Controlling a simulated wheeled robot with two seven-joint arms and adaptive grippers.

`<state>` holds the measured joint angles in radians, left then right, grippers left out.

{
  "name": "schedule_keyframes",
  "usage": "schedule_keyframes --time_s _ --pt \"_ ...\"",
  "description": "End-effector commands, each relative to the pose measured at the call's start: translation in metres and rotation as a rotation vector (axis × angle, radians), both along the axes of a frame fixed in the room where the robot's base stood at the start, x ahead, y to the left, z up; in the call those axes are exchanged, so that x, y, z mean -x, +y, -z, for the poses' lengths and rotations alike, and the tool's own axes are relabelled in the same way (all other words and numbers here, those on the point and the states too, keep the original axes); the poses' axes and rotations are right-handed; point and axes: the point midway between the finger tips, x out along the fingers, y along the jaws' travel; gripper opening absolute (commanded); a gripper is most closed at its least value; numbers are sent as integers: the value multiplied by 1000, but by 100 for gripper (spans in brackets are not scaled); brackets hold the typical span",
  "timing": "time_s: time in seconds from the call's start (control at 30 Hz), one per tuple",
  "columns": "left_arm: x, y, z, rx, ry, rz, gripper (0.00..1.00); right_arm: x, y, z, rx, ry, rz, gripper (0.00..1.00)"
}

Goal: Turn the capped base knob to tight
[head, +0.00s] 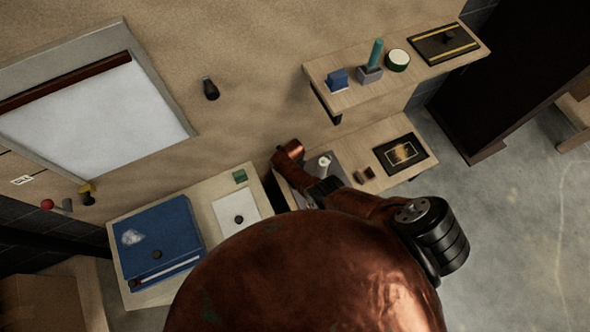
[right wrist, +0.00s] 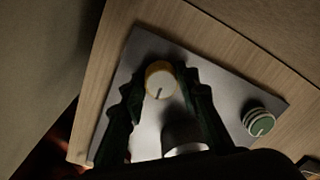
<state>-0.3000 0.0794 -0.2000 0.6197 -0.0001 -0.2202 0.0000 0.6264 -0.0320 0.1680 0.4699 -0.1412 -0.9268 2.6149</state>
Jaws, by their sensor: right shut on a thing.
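A knob with a white top, a dark pointer line and a yellowish rim (right wrist: 159,77) stands on a grey metal plate (right wrist: 140,60) in the right wrist view. My right gripper (right wrist: 164,84) is shut on this knob, with a dark finger on either side of it. The pointer line runs toward the bottom of the picture. My left gripper is out of view.
A metallic cylinder (right wrist: 183,138) shows between my fingers, partly hidden. In the head view, a wall shelf (head: 345,70) holds small objects above the lower shelf (head: 395,131). A blue box (head: 160,235) lies at the left. Open floor lies at the right.

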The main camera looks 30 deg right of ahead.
Motion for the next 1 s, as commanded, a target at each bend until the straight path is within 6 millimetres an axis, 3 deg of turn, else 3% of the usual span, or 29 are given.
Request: schedule_keyframes --time_s 0.03,0.07,0.3,0.73,1.0 --pt "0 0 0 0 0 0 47 5 -3 2 4 12 2 5" --pt "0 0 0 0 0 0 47 5 -3 2 4 12 2 30" --pt "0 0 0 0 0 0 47 2 -1 1 2 6 -2 46" --pt "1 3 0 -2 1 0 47 1 1 -3 -1 2 -3 47" --pt "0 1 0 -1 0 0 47 1 2 -26 -1 0 -1 47"
